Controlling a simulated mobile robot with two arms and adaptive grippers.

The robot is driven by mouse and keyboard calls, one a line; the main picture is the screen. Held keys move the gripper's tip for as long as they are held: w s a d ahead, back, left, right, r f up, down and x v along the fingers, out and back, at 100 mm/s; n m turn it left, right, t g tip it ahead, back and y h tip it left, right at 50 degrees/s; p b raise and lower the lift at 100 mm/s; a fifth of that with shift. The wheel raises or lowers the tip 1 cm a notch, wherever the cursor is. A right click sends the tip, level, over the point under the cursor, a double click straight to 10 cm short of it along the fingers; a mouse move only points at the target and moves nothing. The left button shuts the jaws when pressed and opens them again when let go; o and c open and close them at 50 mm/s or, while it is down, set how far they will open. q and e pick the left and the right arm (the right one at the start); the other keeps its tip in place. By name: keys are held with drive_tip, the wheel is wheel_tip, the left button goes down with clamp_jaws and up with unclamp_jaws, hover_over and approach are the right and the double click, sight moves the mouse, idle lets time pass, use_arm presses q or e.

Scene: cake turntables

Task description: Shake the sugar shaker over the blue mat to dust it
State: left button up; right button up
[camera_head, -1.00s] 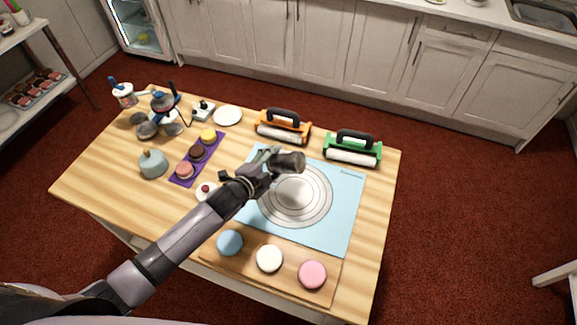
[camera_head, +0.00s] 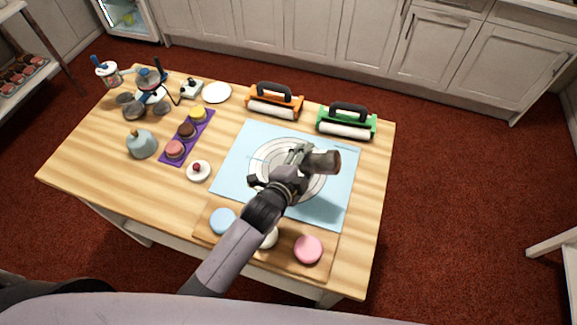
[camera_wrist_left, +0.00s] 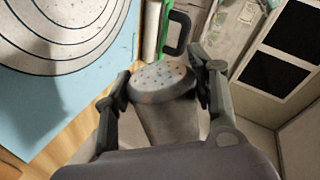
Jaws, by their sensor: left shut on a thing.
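The sugar shaker (camera_head: 323,161) is a dark grey metal cylinder, lying over on its side and pointing right in the head view. In the left wrist view the shaker (camera_wrist_left: 165,110) shows its pale, perforated top. My left gripper (camera_head: 301,160) is shut around it, with one finger on each side in the wrist view. They are above the blue mat (camera_head: 237,158), over the right part of its ringed circle. The mat also shows in the wrist view (camera_wrist_left: 60,105). I cannot make out any falling sugar. My right gripper is not in view.
Orange (camera_head: 273,107) and green (camera_head: 346,129) roller tools stand behind the mat. A board in front holds blue (camera_head: 222,221), white and pink (camera_head: 308,249) discs; my arm partly covers the white one. A purple tray (camera_head: 202,122) of small cakes is left. The table's right edge is clear.

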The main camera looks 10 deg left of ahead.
use_arm(q)
drive_tip(key=w+d+b, duration=0.2)
drive_tip(key=w+b, duration=0.1)
drive_tip(key=w, duration=0.5)
drive_tip(key=w+a+p, duration=0.1)
drive_tip(key=w+a, duration=0.3)
drive_tip(key=a, duration=0.3)
drive_tip(key=shift+a+p, duration=0.4)
drive_tip(key=shift+d, duration=0.1)
